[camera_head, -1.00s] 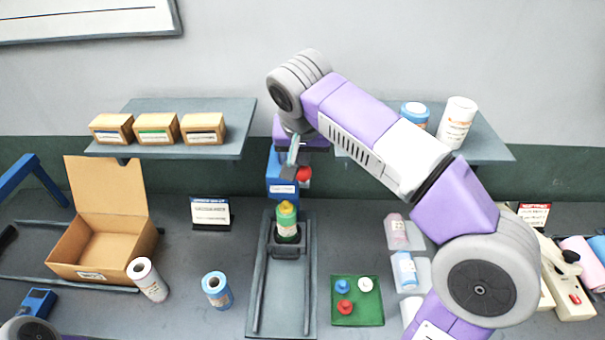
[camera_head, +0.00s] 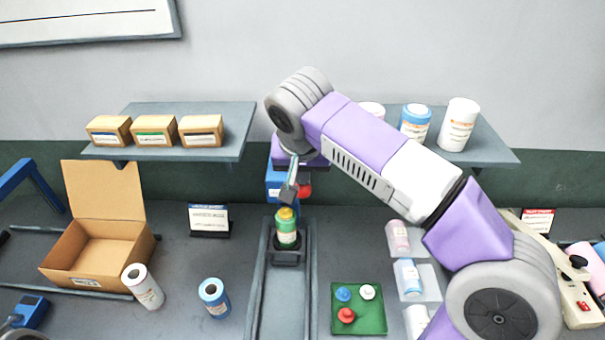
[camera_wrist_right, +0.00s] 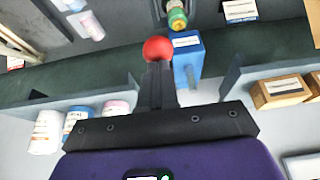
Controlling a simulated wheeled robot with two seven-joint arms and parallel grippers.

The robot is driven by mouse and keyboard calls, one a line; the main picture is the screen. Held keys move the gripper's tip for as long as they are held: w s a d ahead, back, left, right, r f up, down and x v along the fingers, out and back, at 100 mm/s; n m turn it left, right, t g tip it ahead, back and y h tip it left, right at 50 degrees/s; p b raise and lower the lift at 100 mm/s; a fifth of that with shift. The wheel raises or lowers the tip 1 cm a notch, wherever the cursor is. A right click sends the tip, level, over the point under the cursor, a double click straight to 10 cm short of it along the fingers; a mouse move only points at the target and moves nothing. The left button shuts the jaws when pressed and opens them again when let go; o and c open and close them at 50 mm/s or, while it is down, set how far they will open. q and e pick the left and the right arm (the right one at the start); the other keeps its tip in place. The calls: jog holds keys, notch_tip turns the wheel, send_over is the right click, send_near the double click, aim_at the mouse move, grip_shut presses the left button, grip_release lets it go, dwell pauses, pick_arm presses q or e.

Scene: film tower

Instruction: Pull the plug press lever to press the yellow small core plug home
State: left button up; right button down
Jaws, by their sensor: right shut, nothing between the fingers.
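The blue plug press (camera_head: 275,181) stands behind the track, partly hidden by my right arm. Its lever's red ball knob (camera_head: 305,191) shows beside my right gripper (camera_head: 288,194), which is shut and empty, fingers pointing down. In the right wrist view the knob (camera_wrist_right: 159,49) sits at the fingertips (camera_wrist_right: 159,68), with the blue press (camera_wrist_right: 188,58) beside it; contact is hard to tell. The yellow small core plug (camera_head: 286,213) is on top of the green roll (camera_head: 287,236), which stands upright in a dark holder; how deep it sits is unclear. My left gripper is out of view.
A green tray (camera_head: 374,322) with blue, white and red plugs lies right of the track (camera_head: 281,312). An open carton (camera_head: 75,243) and two rolls stand left. Wall shelves flank the press: boxes on the left shelf (camera_head: 230,143), canisters on the right. Bottles stand under my right arm.

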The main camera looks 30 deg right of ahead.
aim_at(303, 190)
jog(key=shift+s+a+f+b, duration=0.2)
jog(key=shift+s+f+b, duration=0.15)
jog(key=shift+f+b, duration=0.35)
jog(key=shift+s+a+f+b, duration=0.15)
jog(key=shift+s+f+b, duration=0.3)
jog(key=shift+f, duration=0.3)
jog(key=shift+w+d, duration=0.15)
jog(key=shift+w, duration=0.2)
jog(key=s+f+b, duration=0.1)
jog(key=s+a+f+b, duration=0.1)
jog(key=b, duration=0.1)
jog(key=shift+s+a+f, duration=0.15)
jog(key=shift+a+f, duration=0.15)
jog(key=shift+f, duration=0.2)
jog(key=shift+s+a+f+b, duration=0.15)
jog(key=shift+s+f+b, duration=0.05)
jog(key=shift+f+b, duration=0.55)
jog(key=shift+s+a+f+b, duration=0.1)
jog(key=shift+s+f+b, duration=0.1)
jog(key=shift+f+b, duration=0.5)
